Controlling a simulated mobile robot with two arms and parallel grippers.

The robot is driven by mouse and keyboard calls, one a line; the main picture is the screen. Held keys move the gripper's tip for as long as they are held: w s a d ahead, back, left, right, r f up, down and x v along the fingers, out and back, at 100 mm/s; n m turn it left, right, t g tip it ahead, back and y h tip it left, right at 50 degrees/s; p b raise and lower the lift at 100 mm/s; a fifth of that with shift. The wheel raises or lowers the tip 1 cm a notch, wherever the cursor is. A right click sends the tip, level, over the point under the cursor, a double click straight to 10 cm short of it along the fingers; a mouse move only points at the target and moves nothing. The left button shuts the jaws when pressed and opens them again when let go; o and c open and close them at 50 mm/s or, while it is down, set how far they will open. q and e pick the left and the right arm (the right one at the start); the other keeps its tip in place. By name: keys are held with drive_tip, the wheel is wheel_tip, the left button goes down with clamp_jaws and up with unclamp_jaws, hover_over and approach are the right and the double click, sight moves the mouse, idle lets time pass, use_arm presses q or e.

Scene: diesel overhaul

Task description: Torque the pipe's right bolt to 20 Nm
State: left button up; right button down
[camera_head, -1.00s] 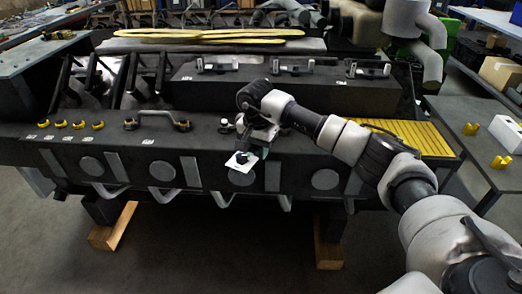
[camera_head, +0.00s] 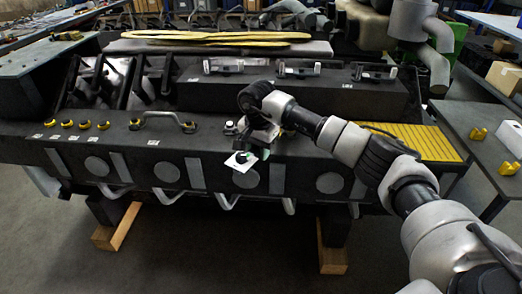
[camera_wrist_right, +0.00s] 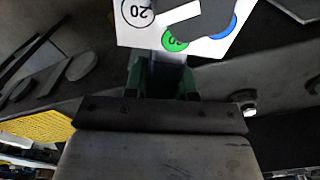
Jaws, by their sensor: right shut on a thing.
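My right gripper (camera_head: 263,143) is over the engine's front ledge. In the right wrist view its fingers (camera_wrist_right: 162,88) are shut on a green and dark tool (camera_wrist_right: 163,70). A white card (camera_head: 236,161) with a green spot shows just left of and below the gripper. In the right wrist view this card (camera_wrist_right: 140,32) has a circled 20, a green disc and a blue disc, partly covered by a dark round part. A grey pipe (camera_head: 162,115) with yellow-and-black ends sits on the ledge to the left. Its right end bolt (camera_head: 189,127) stands apart from the gripper. My left gripper is out of view.
Several yellow-and-black caps (camera_head: 85,125) line the left of the ledge. A small pale fitting (camera_head: 230,128) is just left of the gripper. A yellow ribbed mat (camera_head: 413,142) lies at the right, near a side table (camera_head: 468,115).

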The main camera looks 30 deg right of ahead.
drive_tip(key=shift+w+a+r, duration=0.15)
drive_tip(key=shift+w+a, duration=0.2)
drive_tip(key=shift+w, duration=0.1)
drive_tip(key=shift+w+a+m, duration=0.2)
drive_tip(key=shift+w+m, duration=0.2)
drive_tip(key=shift+m, duration=0.1)
drive_tip(key=shift+w+b, duration=0.1)
drive_tip(key=shift+b, duration=0.25)
drive_tip(key=shift+w+a+m, duration=0.15)
drive_tip(key=shift+w+m, duration=0.1)
drive_tip(key=shift+m, duration=0.05)
drive_tip(key=shift+w+a+m+b, duration=0.15)
drive_tip(key=shift+w+m+b, duration=0.15)
drive_tip(key=shift+w, duration=0.15)
drive_tip(key=shift+w, duration=0.1)
idle(0.4)
